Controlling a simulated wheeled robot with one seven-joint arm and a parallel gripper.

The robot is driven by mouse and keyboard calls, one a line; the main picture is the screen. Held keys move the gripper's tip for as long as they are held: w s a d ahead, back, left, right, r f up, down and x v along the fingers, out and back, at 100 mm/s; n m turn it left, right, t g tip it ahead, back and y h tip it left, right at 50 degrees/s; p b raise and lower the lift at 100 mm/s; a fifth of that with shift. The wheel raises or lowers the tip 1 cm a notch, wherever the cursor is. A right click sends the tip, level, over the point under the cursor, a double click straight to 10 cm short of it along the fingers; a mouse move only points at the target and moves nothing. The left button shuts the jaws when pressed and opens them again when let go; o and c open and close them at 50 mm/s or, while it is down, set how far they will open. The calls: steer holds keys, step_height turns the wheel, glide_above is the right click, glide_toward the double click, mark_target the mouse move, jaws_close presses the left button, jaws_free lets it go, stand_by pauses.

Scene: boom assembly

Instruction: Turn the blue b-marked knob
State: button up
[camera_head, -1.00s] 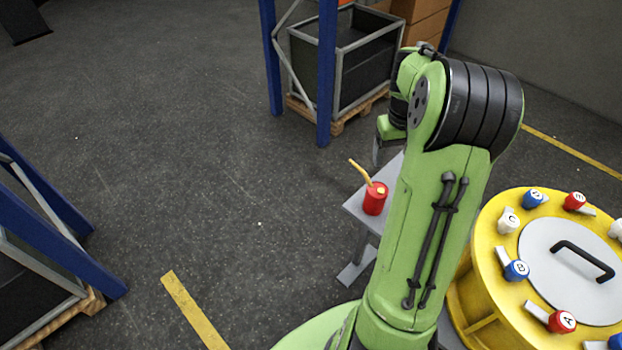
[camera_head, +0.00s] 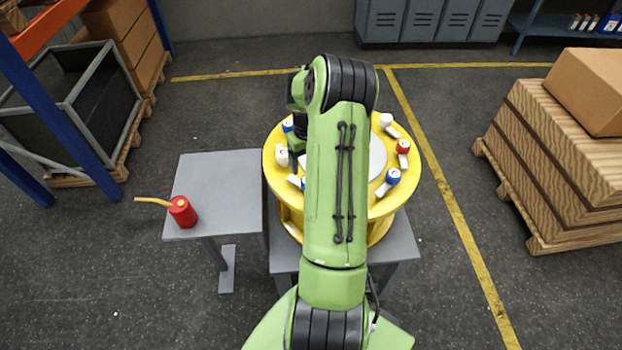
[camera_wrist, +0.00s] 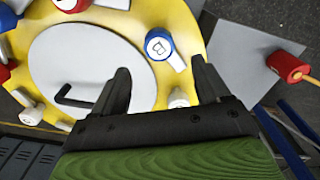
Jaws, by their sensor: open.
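The blue knob marked B (camera_wrist: 158,45) shows in the wrist view on the yellow drum rim, with a white lever pointing down-right from it. My gripper (camera_wrist: 161,68) is open, with its two dark fingers apart on either side of the knob in the picture. Nothing is held, and I cannot tell how high the fingers are above the knob. In the head view my arm covers most of the B knob, leaving a blue sliver (camera_head: 303,184) and its white lever.
The yellow drum (camera_head: 272,180) carries several other red, white and blue knobs around a grey disc with a black handle. A grey table (camera_head: 222,185) with a red can (camera_head: 182,212) stands left. A pallet of boxes (camera_head: 555,150) stands right.

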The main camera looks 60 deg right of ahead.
step_height(320, 180, down, 9)
steer(key=shift+s+d+r+p, duration=0.1)
steer(key=shift+p, duration=0.25)
steer(key=c, duration=1)
steer(key=shift+m+b, duration=0.3)
steer(key=m+b, duration=0.2)
steer(key=m, duration=0.1)
steer(key=shift+m+b, duration=0.3)
steer(key=shift+m, duration=0.1)
steer(key=m+b, duration=0.2)
steer(key=m, duration=0.2)
steer(key=shift+m, duration=0.3)
steer(key=m+b, duration=0.2)
steer(key=m, duration=0.2)
steer(key=shift+m+b, duration=1.05)
steer(key=shift+m, duration=1.35)
steer(key=shift+r, duration=0.1)
